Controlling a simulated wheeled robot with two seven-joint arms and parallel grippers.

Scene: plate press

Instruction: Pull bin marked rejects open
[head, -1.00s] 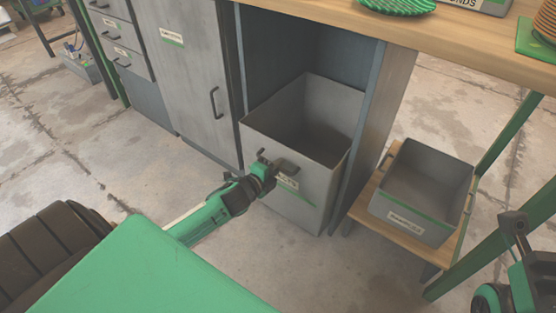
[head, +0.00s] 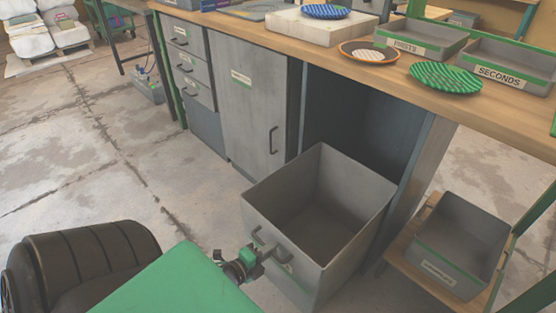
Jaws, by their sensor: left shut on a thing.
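The grey pull-out bin (head: 345,248) stands well out of the dark bay under the workbench, open at the top and empty as far as I see. A label sits on its front, mostly hidden by my gripper and too small to read. My left gripper (head: 258,252) is shut on the dark handle (head: 268,243) on the bin's front. My right gripper is not in view.
A grey cabinet door (head: 245,110) and drawers (head: 190,60) are left of the bay. A grey box (head: 462,240) sits on a low wooden shelf at right. The bench top (head: 320,55) holds a green plate (head: 446,77), other plates and trays.

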